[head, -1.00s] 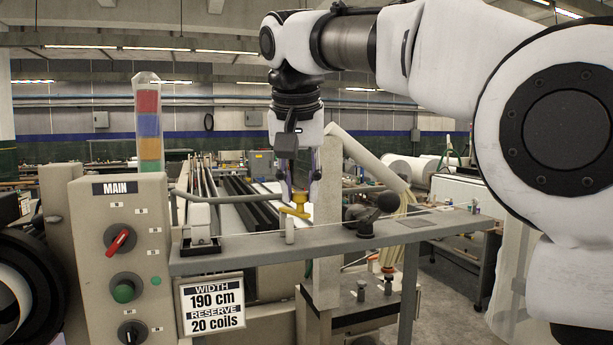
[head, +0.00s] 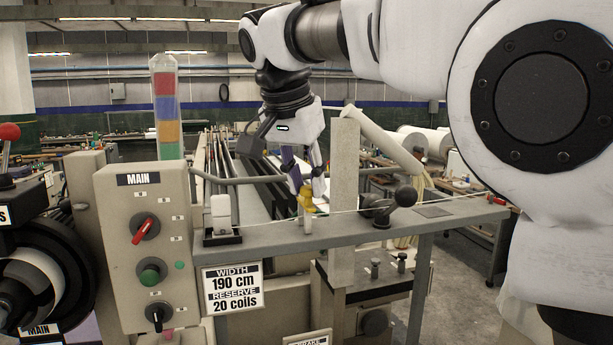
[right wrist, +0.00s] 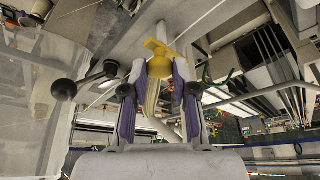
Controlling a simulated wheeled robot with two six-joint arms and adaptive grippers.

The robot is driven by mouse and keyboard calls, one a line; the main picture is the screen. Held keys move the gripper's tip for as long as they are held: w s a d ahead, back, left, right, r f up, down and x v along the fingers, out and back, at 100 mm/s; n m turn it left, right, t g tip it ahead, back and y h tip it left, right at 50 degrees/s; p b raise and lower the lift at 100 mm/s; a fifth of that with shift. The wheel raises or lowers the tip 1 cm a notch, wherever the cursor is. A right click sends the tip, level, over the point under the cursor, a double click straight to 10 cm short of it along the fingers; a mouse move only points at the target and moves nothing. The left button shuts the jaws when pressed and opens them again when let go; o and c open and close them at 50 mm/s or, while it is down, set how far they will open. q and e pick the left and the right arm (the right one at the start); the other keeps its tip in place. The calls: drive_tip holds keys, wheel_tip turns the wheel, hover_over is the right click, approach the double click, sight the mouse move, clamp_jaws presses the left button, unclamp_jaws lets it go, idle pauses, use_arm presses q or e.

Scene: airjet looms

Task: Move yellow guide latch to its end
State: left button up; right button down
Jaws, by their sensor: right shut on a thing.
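The yellow guide latch (head: 307,199) stands at the grey loom rail (head: 275,239), beside a small light post on the rail. My right gripper (head: 308,194) comes down from above, its fingers at the latch. In the right wrist view the latch (right wrist: 160,66) shows between the purple-padded fingertips of my right gripper (right wrist: 160,72), which are closed on its rounded body. Its flat yellow tab sticks out beyond the fingertips. The thread guide below the latch is partly hidden by it. My left gripper is not in view.
A beige control box (head: 150,250) with knobs stands left of the rail. A concrete-coloured post (head: 343,190) rises right beside my right gripper. A black ball-ended lever (head: 405,196) is further right on the rail. A white block (head: 221,212) sits at left.

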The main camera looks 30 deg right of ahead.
drive_tip(key=shift+f, duration=0.2)
drive_tip(key=c, duration=1.2)
unclamp_jaws()
drive_tip(key=o, duration=0.3)
drive_tip(key=shift+w+d, duration=0.1)
drive_tip(key=shift+w, duration=0.05)
drive_tip(key=v, duration=1.2)
